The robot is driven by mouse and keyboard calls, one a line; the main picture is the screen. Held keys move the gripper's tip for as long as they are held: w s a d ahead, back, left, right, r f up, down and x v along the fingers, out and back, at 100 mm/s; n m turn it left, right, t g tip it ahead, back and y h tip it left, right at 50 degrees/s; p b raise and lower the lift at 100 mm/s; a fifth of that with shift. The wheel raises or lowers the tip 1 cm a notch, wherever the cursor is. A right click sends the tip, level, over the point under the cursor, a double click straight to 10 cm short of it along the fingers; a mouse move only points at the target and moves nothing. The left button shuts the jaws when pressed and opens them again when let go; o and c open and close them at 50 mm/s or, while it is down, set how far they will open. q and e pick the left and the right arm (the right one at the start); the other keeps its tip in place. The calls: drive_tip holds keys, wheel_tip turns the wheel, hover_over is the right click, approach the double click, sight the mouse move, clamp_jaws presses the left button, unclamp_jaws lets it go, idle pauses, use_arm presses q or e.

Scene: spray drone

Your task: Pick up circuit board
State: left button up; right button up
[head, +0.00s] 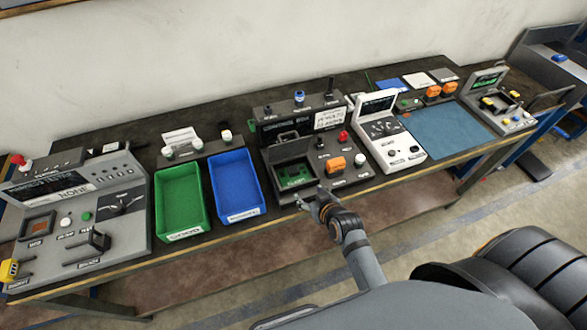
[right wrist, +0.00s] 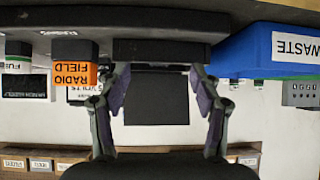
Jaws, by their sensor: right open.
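A green circuit board (head: 293,177) lies in a dark, open-topped recess of the grey test station (head: 345,180) in the middle of the bench. My right gripper (head: 317,203) is just in front of the station's front edge, close to the board and a little to its right. In the right wrist view the fingers of my right gripper (right wrist: 161,82) are spread wide with nothing gripped. A dark edge of the station (right wrist: 160,50) lies just beyond the fingertips there. The board cannot be made out in that view. My left gripper is not in view.
A blue bin (head: 236,186) and a green bin (head: 180,200) stand left of the station. The blue bin's label shows in the wrist view (right wrist: 296,47). A white console (head: 385,135) and a blue mat (head: 446,130) are to the right. The floor in front is open.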

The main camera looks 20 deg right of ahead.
sight(294, 172)
drive_tip(key=shift+w+a+f+t, duration=0.1)
drive_tip(key=shift+w+a+t, duration=0.05)
drive_tip(key=shift+w+t, duration=0.35)
drive_tip(key=shift+w+a+t, duration=0.15)
drive_tip(key=shift+w+t, duration=0.15)
drive_tip(key=shift+w, duration=0.3)
drive_tip(key=shift+w+a+m+t+h, duration=0.2)
drive_tip(key=shift+w+m+t+h, duration=0.15)
drive_tip(key=shift+w+t, duration=0.2)
drive_tip(key=shift+w+f, duration=0.1)
drive_tip(key=shift+w, duration=0.05)
drive_tip(key=b+x, duration=0.4)
drive_tip(key=shift+f, duration=0.2)
drive_tip(key=shift+w, duration=0.45)
drive_tip(key=shift+w+f+b, duration=0.1)
drive_tip(key=shift+w+b, duration=0.05)
drive_tip(key=shift+b, duration=0.15)
drive_tip(key=b+x, duration=0.4)
drive_tip(key=shift+w+f, duration=0.15)
drive_tip(key=shift+w, duration=0.25)
